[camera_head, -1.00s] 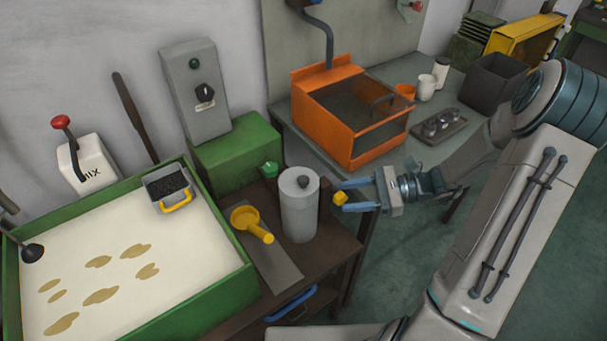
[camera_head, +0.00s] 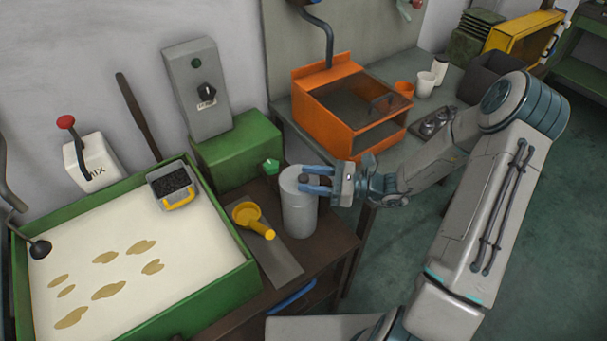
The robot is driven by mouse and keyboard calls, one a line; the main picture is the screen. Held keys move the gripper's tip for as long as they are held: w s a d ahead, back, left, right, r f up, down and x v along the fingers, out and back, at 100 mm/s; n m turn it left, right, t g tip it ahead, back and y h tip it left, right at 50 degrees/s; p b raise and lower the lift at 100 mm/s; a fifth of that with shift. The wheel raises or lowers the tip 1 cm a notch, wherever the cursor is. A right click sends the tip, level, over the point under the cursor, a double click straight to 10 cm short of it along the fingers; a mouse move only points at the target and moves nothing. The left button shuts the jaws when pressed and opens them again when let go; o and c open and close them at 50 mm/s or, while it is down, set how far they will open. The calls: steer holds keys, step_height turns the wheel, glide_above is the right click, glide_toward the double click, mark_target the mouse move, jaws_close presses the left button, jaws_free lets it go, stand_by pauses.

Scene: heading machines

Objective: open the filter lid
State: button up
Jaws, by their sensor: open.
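The filter appears to be the grey upright canister (camera_head: 299,215) on the dark wooden bench. Its round grey lid (camera_head: 290,181) sits on top, with a small dark knob (camera_head: 304,178) in the middle. My gripper (camera_head: 303,179) reaches in from the right over the lid. Its two blue fingers are apart, one on the far side of the knob and one on the near side. I cannot tell whether they touch the knob.
A yellow scoop (camera_head: 250,217) lies left of the canister. The green-rimmed tray (camera_head: 230,285) of pale material is further left. A green block (camera_head: 238,152) with a grey switch box (camera_head: 197,90) stands behind.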

steer(key=shift+w+a, duration=0.2)
steer(key=shift+a, duration=0.85)
jaws_close()
steer(key=shift+w+d, duration=0.1)
steer(key=shift+w, duration=0.05)
